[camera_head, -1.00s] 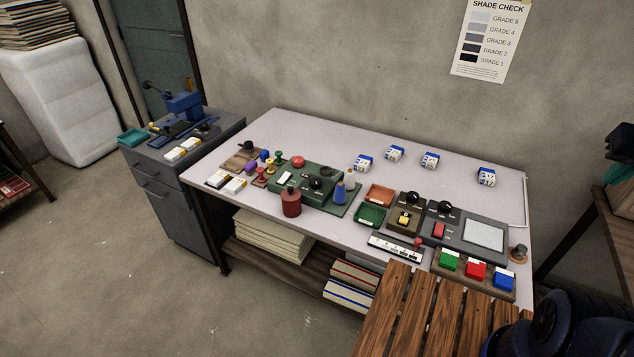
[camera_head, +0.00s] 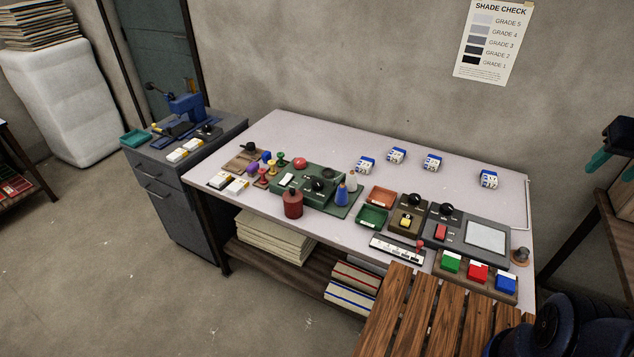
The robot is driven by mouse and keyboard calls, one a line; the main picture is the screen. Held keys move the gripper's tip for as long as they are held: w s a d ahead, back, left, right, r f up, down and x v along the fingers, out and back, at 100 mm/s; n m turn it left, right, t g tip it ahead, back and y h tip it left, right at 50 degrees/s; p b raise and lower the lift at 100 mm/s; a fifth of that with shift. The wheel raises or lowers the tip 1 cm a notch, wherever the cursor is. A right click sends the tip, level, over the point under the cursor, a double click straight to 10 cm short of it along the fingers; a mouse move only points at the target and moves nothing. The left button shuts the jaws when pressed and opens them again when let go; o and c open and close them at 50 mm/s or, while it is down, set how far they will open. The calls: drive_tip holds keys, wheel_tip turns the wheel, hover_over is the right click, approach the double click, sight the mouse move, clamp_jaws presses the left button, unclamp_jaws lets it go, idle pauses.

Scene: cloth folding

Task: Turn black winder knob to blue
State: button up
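A green winder unit (camera_head: 289,192) stands on the left half of the pale table, with a black knob (camera_head: 318,184) on its top right. The knob's pointer direction and colour marks are too small to read. What looks like my gripper (camera_head: 607,156), black with teal fingers, is at the right edge, far from the winder and partly cut off. The gap between its fingers is not clear.
Other black knobs sit on a brown board (camera_head: 236,159), an olive box (camera_head: 406,228) and a grey panel (camera_head: 466,257). A dark red canister (camera_head: 292,204) stands close in front of the winder. A slatted wooden surface (camera_head: 415,315) is at the front right.

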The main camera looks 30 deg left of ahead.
drive_tip(key=shift+o, duration=0.8)
drive_tip(key=w+a+r+n, duration=0.1)
drive_tip(key=w+a+n, duration=0.2)
drive_tip(key=w+a, duration=0.3)
drive_tip(key=shift+w+r+g, duration=0.4)
drive_tip(key=shift+w, duration=0.6)
drive_tip(key=w+a+f+n+g, duration=0.1)
drive_tip(key=w+a+n, duration=0.2)
drive_tip(key=w+a, duration=0.4)
drive_tip(key=w+a+f+n, duration=0.15)
drive_tip(key=w+a, duration=0.25)
drive_tip(key=a, duration=0.5)
drive_tip(key=w+a+f+n+g, duration=0.1)
drive_tip(key=w+a+f+n, duration=0.2)
drive_tip(key=a, duration=0.7)
drive_tip(key=a+f+n, duration=0.2)
drive_tip(key=a+f, duration=0.2)
drive_tip(key=a, duration=0.5)
drive_tip(key=n+g, duration=0.2)
drive_tip(key=n, duration=0.5)
hover_over(317, 182)
wheel_tip(317, 182, down, 21)
wheel_tip(317, 182, down, 10)
drive_tip(key=shift+d+f, duration=0.1)
drive_tip(key=shift+f, duration=0.05)
drive_tip(key=c, duration=1)
